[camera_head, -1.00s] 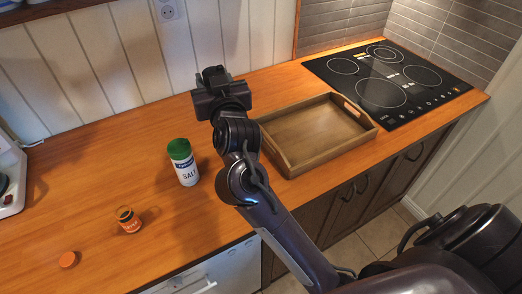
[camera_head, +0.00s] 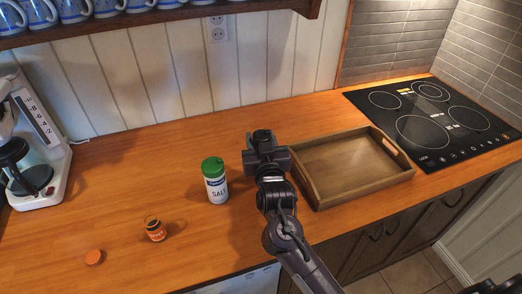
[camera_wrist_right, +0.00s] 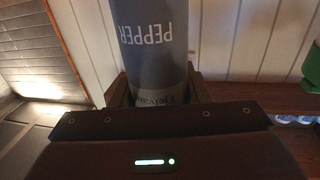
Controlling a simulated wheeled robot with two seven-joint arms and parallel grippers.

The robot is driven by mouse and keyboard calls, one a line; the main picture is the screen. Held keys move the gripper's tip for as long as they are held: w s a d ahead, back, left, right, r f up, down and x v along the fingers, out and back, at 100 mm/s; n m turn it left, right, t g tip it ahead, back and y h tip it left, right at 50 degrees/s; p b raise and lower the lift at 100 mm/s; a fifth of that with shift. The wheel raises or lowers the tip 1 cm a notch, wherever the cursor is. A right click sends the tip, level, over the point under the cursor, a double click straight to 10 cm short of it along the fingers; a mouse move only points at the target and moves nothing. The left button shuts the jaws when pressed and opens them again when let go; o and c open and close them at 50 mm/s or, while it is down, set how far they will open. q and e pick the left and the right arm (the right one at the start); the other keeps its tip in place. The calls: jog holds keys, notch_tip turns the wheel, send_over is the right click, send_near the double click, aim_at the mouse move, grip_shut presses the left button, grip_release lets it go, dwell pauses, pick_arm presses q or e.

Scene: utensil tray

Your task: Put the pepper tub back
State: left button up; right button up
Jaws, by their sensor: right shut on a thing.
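The pepper tub (camera_wrist_right: 150,42) is a grey cylinder with white PEPPER lettering, upside down in the right wrist view. My right gripper (camera_wrist_right: 158,92) is shut on it, with a finger on each side. In the head view my right gripper (camera_head: 267,158) is between the salt tub and the wooden tray, near the tray's left side. The pepper tub (camera_head: 262,136) shows there only as a dark top behind the gripper; its lower part is hidden, so I cannot tell whether it touches the counter. My left gripper is not in view.
The white salt tub (camera_head: 216,186) with a green lid stands left of my gripper. The wooden tray (camera_head: 318,203) looks empty. A coffee maker (camera_head: 52,170) and a hob (camera_head: 435,118) flank the counter.

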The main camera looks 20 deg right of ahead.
notch_tip(320, 180, down, 4)
jog(key=shift+f+p, duration=0.1)
jog(key=shift+p, duration=0.2)
jog(key=shift+f, duration=0.2)
jog(key=shift+f, duration=0.15)
jog(key=o, duration=1)
